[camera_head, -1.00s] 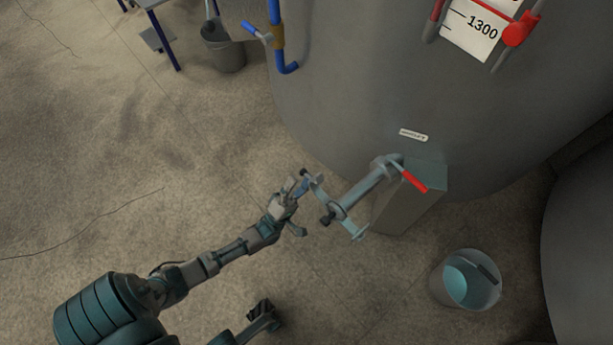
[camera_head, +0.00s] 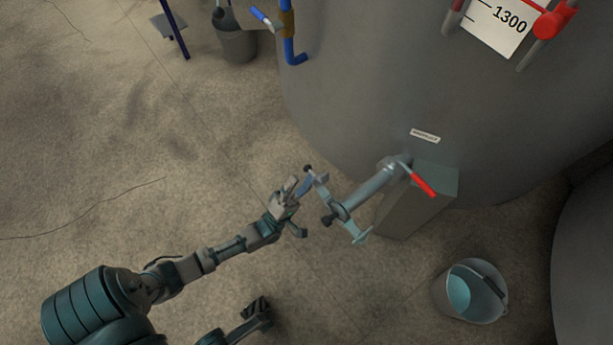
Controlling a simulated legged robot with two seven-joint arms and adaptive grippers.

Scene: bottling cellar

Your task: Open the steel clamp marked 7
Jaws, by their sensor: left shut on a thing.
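The steel clamp (camera_head: 345,216) sits at the near end of a grey outlet pipe (camera_head: 373,189) low on the tank. It has a long bar across the pipe end and a dark knob; no number 7 is readable on it. My left gripper (camera_head: 297,207) is at the clamp's left end, shut on the clamp's bluish end piece, with one finger beside it and one below. The exact contact is too small to make out. A dark gripper (camera_head: 257,308), apparently my right one, is low in the picture, away from the clamp; its jaws are unclear.
The large grey tank (camera_head: 370,90) fills the upper right. A red-handled valve (camera_head: 422,180) is on the pipe, above a box-like block (camera_head: 412,207). A bucket (camera_head: 490,311) stands at lower right, another bucket (camera_head: 239,47) at the top. The floor on the left is clear.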

